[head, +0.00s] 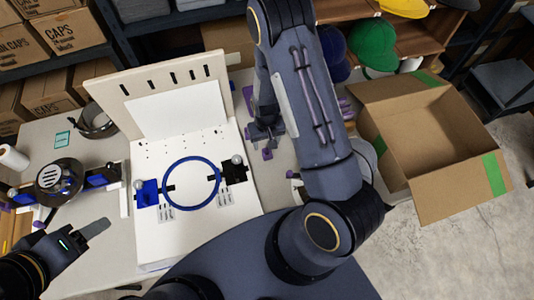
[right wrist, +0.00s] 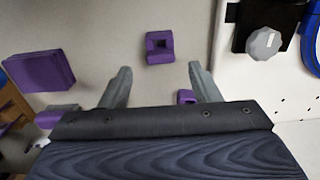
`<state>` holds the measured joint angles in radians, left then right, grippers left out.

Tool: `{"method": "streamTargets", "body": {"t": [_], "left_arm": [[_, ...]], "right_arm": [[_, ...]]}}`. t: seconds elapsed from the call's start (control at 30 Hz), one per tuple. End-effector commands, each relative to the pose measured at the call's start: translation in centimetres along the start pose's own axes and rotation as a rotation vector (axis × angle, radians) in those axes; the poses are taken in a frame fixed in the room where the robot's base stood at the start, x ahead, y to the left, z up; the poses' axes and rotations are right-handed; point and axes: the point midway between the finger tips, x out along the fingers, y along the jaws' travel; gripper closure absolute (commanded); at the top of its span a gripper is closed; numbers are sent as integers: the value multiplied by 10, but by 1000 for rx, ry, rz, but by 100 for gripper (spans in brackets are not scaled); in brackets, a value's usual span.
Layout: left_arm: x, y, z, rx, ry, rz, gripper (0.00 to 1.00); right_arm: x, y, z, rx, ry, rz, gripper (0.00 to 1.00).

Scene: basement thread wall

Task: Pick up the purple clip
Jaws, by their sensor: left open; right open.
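A small purple clip (right wrist: 159,46) with a square opening lies on the pale table, ahead of my right fingertips and between their lines in the right wrist view. It appears as a small purple piece (head: 267,154) just below the gripper in the head view. My right gripper (head: 265,136) is open and empty above the table, its two grey fingers spread apart in the right wrist view (right wrist: 160,68).
A white board (head: 185,250) with a blue hoop (head: 163,185) and a black clamp (head: 233,170) stands left of my right gripper. Larger purple blocks (right wrist: 40,70) lie nearby. A spool device (head: 58,176) is at left, an open cardboard box (head: 440,195) at right.

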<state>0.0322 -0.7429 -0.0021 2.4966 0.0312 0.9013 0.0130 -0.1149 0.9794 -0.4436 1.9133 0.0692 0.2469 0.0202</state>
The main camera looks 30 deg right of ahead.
Motion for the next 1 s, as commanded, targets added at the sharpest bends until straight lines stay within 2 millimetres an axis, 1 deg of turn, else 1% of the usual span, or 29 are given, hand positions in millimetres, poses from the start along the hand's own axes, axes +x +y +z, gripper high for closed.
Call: {"method": "streamTargets", "body": {"t": [0.03,0.2,0.23,0.3,0.5,0.57,0.87,1.0], "left_arm": [[6,-3,3,0,0,0,42],[20,-9,10,0,0,0,42],[21,-10,11,0,0,0,42],[22,-10,11,0,0,0,42],[20,-9,10,0,0,0,42],[20,-9,10,0,0,0,42],[20,-9,10,0,0,0,42],[20,-9,10,0,0,0,42]], "right_arm": [[10,0,1,0,-2,0,44],[38,-1,3,1,-2,0,44],[41,-1,3,2,-1,0,44],[44,-1,3,1,-1,0,44],[42,-1,3,1,-1,-1,44],[42,-1,3,1,-1,-1,50],[42,-1,3,1,-1,-1,89],[42,-1,3,1,-1,-1,91]]}}
